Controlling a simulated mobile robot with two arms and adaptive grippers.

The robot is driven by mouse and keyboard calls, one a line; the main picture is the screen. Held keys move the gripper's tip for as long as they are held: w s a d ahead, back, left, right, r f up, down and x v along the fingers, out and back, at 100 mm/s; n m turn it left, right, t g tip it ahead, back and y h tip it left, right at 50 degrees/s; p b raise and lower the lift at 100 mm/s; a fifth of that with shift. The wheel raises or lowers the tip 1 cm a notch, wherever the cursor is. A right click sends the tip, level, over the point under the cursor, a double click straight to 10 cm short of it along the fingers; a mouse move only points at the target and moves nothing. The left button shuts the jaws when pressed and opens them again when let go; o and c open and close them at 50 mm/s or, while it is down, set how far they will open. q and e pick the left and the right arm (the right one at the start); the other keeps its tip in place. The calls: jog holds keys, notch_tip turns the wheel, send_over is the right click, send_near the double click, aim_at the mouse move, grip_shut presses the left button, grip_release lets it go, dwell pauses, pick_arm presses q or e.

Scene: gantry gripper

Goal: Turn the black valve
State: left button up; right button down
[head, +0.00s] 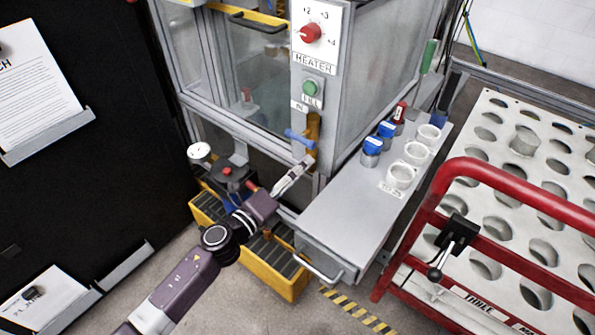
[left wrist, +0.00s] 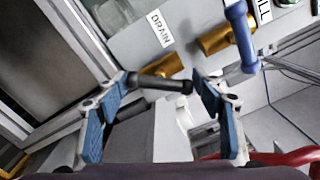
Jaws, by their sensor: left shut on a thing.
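The black valve (left wrist: 163,83) is a dark bar handle on a brass fitting beside a DRAIN label in the left wrist view. My left gripper (left wrist: 162,84) has its two blue-padded fingers at either end of this bar and is shut on it. In the head view my left gripper (head: 300,170) reaches the front corner post of the machine, just below a blue valve handle (head: 299,138). I cannot make out the black valve in the head view. The right gripper is not in view.
The blue valve handle (left wrist: 241,36) by the FILL label is close to the right finger. A grey shelf (head: 345,215) with white cups and blue-capped jars is on the right. A yellow grated tray (head: 290,284) lies below my arm. A red rail (head: 480,172) is at right.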

pick_arm(q)
jog(key=shift+r, duration=0.1)
jog(key=o, duration=0.9)
jog(key=v, duration=1.2)
